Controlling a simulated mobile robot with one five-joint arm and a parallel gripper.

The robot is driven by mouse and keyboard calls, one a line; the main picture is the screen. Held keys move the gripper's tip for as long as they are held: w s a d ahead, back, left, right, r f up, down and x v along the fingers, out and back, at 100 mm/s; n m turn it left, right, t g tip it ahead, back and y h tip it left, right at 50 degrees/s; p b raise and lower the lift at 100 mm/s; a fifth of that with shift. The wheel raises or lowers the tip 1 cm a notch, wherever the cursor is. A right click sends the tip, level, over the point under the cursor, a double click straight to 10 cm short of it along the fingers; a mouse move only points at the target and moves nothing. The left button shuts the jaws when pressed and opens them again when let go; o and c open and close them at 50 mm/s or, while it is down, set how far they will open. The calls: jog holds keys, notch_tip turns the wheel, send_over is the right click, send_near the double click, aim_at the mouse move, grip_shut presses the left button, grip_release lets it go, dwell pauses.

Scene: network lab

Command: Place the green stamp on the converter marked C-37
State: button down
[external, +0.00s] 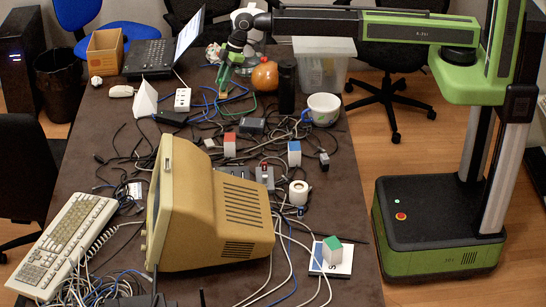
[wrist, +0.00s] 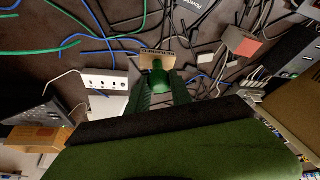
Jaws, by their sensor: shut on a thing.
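My gripper (external: 228,72) is over the far part of the dark table, pointing down. In the wrist view its two green fingers (wrist: 160,88) are shut on the green stamp (wrist: 158,76). The stamp has a green handle and a tan wooden block with small lettering (wrist: 157,61) at its far end. Small dark boxes that may be converters lie among the cables, one mid-table (external: 252,125) and one with a red part (external: 265,176) nearer the camera. No C-37 marking is readable, so I cannot tell which converter it is.
A beige monitor (external: 215,215) fills the near middle. Red-topped (external: 230,146), blue-topped (external: 294,154) and green-topped (external: 332,251) white blocks stand to its right side and behind. A white power strip (external: 183,99), black cylinder (external: 287,88) and cup (external: 323,108) flank my gripper. Cables cover mid-table.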

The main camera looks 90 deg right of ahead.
jog(key=s+d+r+p, duration=0.2)
jog(key=s, duration=0.6)
jog(key=s+d+r+p, duration=0.2)
jog(key=s, duration=0.6)
jog(key=b, duration=0.8)
send_over(252, 122)
notch_tip(252, 122, down, 8)
jog(key=r, duration=0.1)
notch_tip(252, 122, down, 5)
jog(key=b, duration=0.4)
jog(key=shift+r, duration=0.25)
jog(key=shift+f, duration=0.15)
jog(key=c, duration=1.1)
grip_release()
jog(key=shift+c, duration=0.2)
